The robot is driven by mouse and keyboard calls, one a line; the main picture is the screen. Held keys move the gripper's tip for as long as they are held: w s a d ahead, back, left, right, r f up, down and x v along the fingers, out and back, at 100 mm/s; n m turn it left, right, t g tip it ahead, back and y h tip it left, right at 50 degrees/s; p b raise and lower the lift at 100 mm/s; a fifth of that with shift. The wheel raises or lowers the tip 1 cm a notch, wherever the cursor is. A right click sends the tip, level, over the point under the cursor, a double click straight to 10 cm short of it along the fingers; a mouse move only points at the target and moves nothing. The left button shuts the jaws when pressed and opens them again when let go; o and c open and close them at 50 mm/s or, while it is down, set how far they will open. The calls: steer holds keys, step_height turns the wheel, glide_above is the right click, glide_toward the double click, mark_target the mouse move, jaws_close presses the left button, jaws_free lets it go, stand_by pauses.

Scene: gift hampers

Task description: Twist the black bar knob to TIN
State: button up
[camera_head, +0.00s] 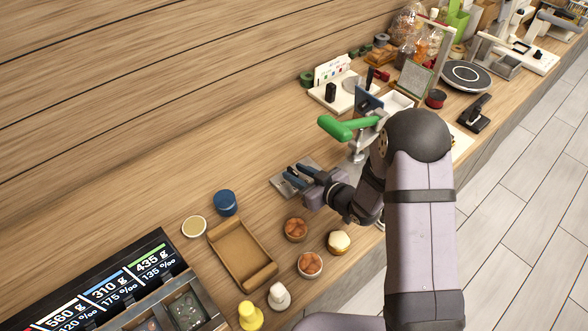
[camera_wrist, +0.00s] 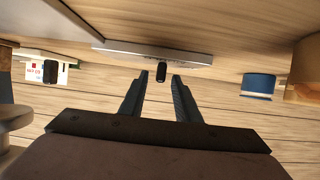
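My gripper (camera_head: 294,172) is open over a flat grey plate (camera_head: 277,185) on the wooden counter. In the wrist view its two dark fingers (camera_wrist: 154,82) are apart with nothing between them. A small black knob (camera_wrist: 161,72) stands on the grey plate (camera_wrist: 190,56), beyond the fingertips and in line with the gap. It looks apart from them. In the head view the fingers cover most of the plate, and I cannot make out this knob. No TIN marking is readable. Another upright black piece (camera_head: 331,92) stands on a white base with a coloured-dot card (camera_head: 333,69).
A blue jar (camera_head: 225,203) and a brown tray (camera_head: 240,254) stand front left of the plate. Several small round pots (camera_head: 296,229) sit nearer the counter edge. A green-handled tool (camera_head: 348,128) is just behind the gripper. The counter left of the plate is clear.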

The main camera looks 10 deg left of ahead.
steer(key=shift+x, duration=0.85)
jaws_close()
steer(key=shift+a+f+m+t+h+b, duration=0.1)
steer(key=shift+a+m+t+h+b, duration=0.05)
steer(key=shift+m+t+h+b, duration=1.35)
steer(key=shift+m+h+b, duration=0.4)
steer(key=shift+m+h, duration=0.25)
steer(key=shift+r, duration=0.2)
